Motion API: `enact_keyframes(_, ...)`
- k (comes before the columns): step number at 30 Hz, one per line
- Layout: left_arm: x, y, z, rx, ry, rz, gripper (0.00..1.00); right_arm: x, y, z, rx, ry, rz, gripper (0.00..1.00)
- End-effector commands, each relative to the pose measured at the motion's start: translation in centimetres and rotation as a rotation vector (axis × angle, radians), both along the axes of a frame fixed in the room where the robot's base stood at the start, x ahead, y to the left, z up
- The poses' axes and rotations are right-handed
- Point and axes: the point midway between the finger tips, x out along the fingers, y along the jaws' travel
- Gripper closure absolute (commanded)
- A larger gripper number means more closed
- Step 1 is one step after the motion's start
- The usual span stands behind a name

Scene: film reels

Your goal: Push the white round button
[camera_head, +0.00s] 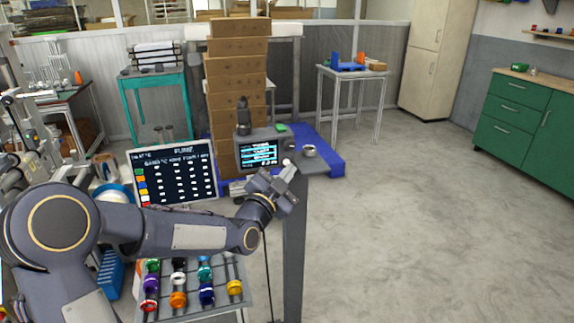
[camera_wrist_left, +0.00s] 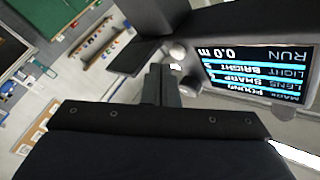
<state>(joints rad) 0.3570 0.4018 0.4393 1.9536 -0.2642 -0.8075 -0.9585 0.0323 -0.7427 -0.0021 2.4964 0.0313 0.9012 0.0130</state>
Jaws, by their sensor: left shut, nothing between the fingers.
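A grey device with a lit screen (camera_head: 258,152) stands on a post in the middle of the head view. The left wrist view shows the same screen (camera_wrist_left: 262,66) upside down at the right. A small white spot, which looks like the white round button (camera_wrist_left: 176,66), shows beside the fingertips between round grey knobs. My left gripper (camera_head: 287,176) is shut and empty, close in front of the device's panel, below and right of the screen. Its shut fingers also show in the left wrist view (camera_wrist_left: 161,72). I cannot tell whether they touch the button. My right gripper is out of view.
A display board (camera_head: 176,172) stands left of the device. Below it is a rack (camera_head: 217,303) of coloured reels. A round metal part (camera_head: 309,150) sits at the device's right. Stacked cardboard boxes (camera_head: 236,72) stand behind. The floor at right is clear.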

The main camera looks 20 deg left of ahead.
Motion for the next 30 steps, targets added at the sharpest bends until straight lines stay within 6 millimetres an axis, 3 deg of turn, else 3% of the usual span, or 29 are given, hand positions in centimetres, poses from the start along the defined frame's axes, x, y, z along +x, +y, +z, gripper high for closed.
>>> enact_keyframes(5,-0.4,-0.3,-0.1,0.001,-0.001,-0.002,1.0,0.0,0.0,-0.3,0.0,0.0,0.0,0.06)
enact_keyframes(18,-3.8,-2.6,-0.1,0.001,-0.001,-0.002,1.0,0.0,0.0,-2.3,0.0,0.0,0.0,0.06)
enact_keyframes(30,-4.2,-2.8,0.0,0.001,0.0,0.0,1.0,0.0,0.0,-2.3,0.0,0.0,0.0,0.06)
